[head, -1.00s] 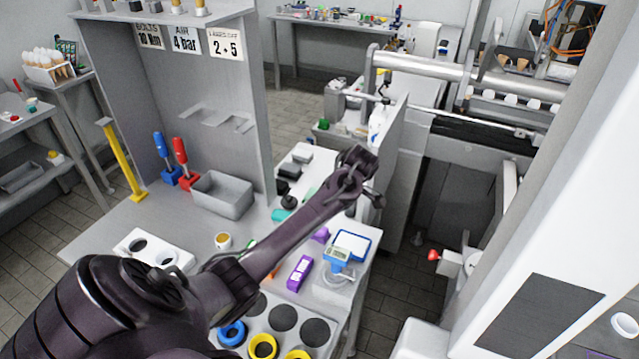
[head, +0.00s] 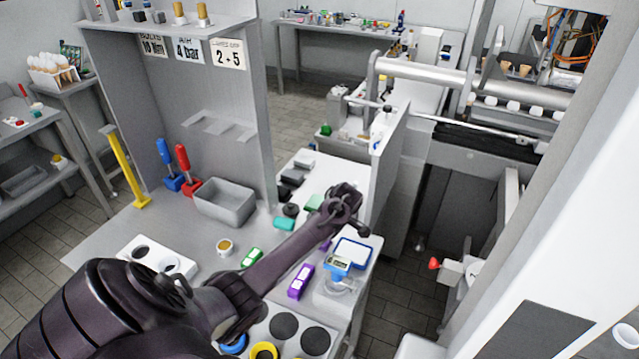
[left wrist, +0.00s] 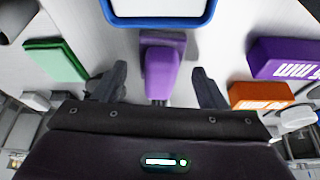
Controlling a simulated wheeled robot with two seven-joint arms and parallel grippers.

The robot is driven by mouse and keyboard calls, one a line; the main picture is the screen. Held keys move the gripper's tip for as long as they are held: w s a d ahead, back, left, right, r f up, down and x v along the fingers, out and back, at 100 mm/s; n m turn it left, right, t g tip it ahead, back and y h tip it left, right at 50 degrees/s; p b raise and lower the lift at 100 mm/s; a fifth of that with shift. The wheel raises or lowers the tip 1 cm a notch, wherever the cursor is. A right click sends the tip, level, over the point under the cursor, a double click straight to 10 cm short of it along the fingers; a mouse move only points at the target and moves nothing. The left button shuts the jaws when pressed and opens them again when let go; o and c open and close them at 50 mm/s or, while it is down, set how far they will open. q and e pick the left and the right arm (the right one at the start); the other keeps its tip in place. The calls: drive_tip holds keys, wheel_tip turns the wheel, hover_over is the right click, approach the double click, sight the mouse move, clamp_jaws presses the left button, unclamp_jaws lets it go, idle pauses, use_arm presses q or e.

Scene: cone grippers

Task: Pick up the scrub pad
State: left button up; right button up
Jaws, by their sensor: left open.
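I cannot tell for sure which thing is the scrub pad. A flat green slab (head: 315,203) lies on the bench beside my left gripper; in the left wrist view the green slab (left wrist: 55,60) is left of the fingers. My right gripper is not in view.
A blue-framed scale (head: 352,250) stands right of the arm. A purple box (head: 300,282) with white marks and an orange box (left wrist: 262,95) lie near. A teal roll (head: 285,223), a grey bin (head: 225,203) and a grey partition (head: 385,165) are close by.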

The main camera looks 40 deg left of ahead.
use_arm(q)
drive_tip(key=shift+c, duration=0.3)
drive_tip(key=c, duration=1)
drive_tip(key=shift+r, duration=0.1)
wheel_tip(320, 180, up, 9)
drive_tip(key=b, duration=0.2)
drive_tip(key=shift+w+b, duration=0.1)
drive_tip(key=shift+b, duration=0.2)
drive_tip(key=shift+r, duration=0.45)
